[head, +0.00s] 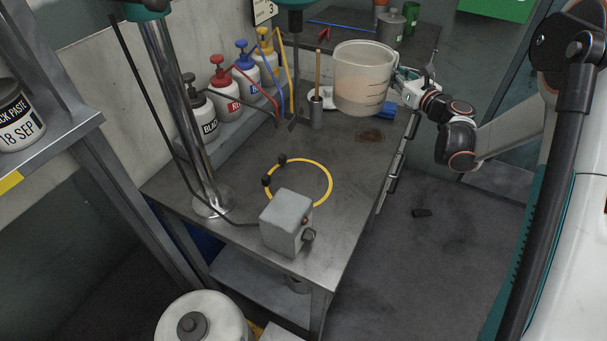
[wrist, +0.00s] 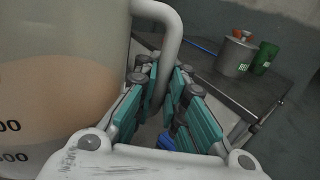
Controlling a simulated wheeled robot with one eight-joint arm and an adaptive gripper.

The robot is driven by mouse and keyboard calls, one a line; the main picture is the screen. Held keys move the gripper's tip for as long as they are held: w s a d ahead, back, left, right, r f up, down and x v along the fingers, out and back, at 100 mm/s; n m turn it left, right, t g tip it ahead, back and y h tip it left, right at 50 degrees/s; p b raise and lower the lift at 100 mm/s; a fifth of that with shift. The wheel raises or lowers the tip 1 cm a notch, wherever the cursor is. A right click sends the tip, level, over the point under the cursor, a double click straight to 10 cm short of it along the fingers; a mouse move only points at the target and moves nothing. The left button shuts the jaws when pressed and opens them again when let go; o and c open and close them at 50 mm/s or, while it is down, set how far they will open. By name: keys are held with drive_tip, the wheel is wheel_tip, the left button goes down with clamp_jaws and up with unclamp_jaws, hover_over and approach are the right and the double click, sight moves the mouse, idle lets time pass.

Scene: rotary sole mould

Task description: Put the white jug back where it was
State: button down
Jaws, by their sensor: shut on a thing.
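The white jug (head: 362,80) is a large translucent vessel with pinkish-beige contents in its lower part. In the head view it is upright over the far right part of the metal table (head: 345,165); I cannot tell whether its base touches anything. My gripper (head: 403,80) is at the jug's right side, on the handle. In the wrist view the jug (wrist: 60,80) fills the left side, and its handle (wrist: 160,60) runs down between the teal finger pads of my gripper (wrist: 165,100), which are shut on it. The jug hides part of the table behind it.
A yellow ring (head: 329,180) and a grey box (head: 287,222) are on the near half of the table. Several pump bottles (head: 222,90) line the left wall. A grey cup with a brush (head: 316,112) stands left of the jug. A blue cloth (head: 386,111) lies to its right. A dark stain (head: 370,136) marks clear tabletop.

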drive_tip(key=s+a+f+n+g+y+b, duration=0.15)
drive_tip(key=s+f+n+g+y, duration=0.35)
drive_tip(key=s, duration=0.5)
drive_tip(key=s+a+f+n+g+y, duration=0.2)
drive_tip(key=s+a+f+g+y, duration=0.15)
drive_tip(key=s+f, duration=0.5)
drive_tip(key=b, duration=0.6)
hover_over(314, 159)
drive_tip(key=shift+w+f+n+h, duration=0.1)
drive_tip(key=shift+f+n+h, duration=0.3)
drive_tip(key=shift+f, duration=1.2)
drive_tip(key=c, duration=1.7)
unclamp_jaws()
drive_tip(key=shift+a, duration=0.1)
drive_tip(key=shift+o, duration=0.2)
drive_tip(key=shift+r, duration=0.1)
